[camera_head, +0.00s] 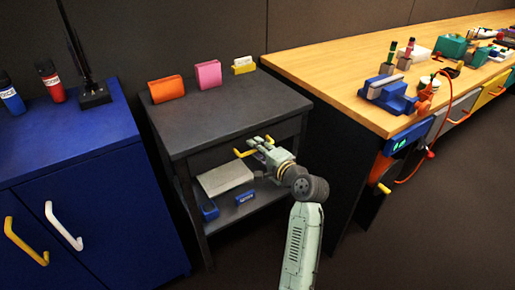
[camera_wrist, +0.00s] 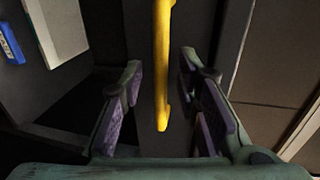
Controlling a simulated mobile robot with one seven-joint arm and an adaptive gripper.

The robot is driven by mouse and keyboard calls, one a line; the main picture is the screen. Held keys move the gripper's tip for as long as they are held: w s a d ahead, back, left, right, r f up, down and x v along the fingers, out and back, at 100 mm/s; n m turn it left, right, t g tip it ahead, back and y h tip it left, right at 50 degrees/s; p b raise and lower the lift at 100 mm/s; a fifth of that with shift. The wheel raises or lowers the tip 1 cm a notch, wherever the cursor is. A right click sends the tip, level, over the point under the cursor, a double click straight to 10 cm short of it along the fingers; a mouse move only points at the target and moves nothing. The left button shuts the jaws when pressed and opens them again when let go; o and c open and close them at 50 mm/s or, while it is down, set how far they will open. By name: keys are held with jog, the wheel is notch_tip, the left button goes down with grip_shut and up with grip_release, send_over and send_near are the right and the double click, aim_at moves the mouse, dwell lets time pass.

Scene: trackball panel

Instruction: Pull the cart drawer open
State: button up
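The dark grey cart (camera_head: 225,118) stands between the blue cabinet and the wooden workbench. Its drawer front lies under the top and carries a yellow handle (camera_head: 240,153), partly hidden by my gripper (camera_head: 259,146). In the wrist view the yellow handle (camera_wrist: 162,60) runs down the middle, between the two fingers of my gripper (camera_wrist: 160,95). The fingers are open, with a gap on each side of the handle. The drawer looks closed, though my gripper hides part of its front.
A pale box (camera_head: 225,178) and blue items lie on the cart's lower shelf. Orange (camera_head: 166,89) and pink (camera_head: 208,74) holders stand on top. The blue cabinet (camera_head: 70,140) is at left; the workbench (camera_head: 345,85) is close at right. Open floor lies in front.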

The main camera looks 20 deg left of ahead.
jog(key=shift+w+a, duration=0.1)
jog(key=shift+a, duration=0.05)
grip_shut()
dwell(0.4)
dwell(0.5)
